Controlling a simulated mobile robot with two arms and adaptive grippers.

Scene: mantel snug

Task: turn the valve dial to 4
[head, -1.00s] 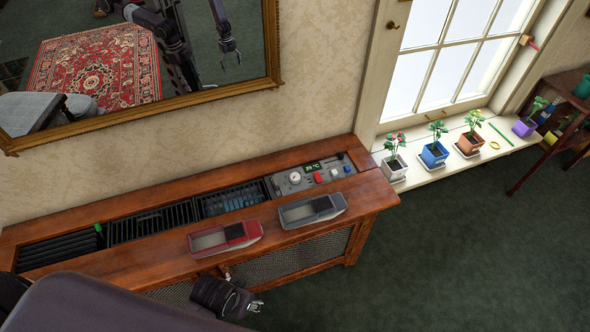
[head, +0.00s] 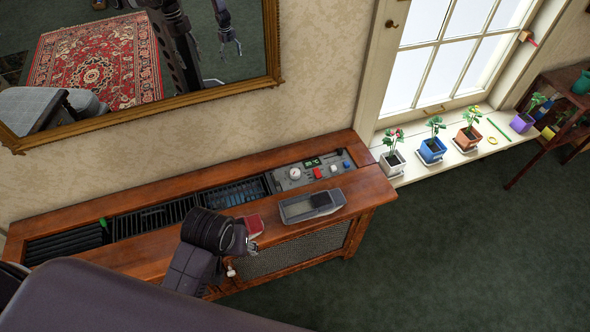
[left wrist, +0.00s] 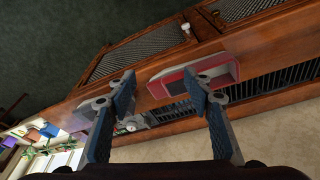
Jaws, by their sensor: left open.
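The control panel (head: 312,172) is set into the right part of the wooden cabinet top. It carries a round white dial (head: 295,173), the likely valve dial, whose numbers are too small to read. In the left wrist view the dial (left wrist: 130,125) shows small between my fingers, partly hidden by the left one. My left gripper (head: 252,247) is over the cabinet's front edge, left of and nearer than the dial, apart from it. In the left wrist view its fingers (left wrist: 160,85) are open with nothing held. My right gripper is not directly in view.
A red tray (head: 254,225), mostly hidden by my left arm, and a grey tray (head: 296,210) lie on the cabinet top before the panel. A red button (head: 318,172) sits beside the dial. Dark grilles (head: 155,219) extend left. Potted plants (head: 432,150) line the windowsill.

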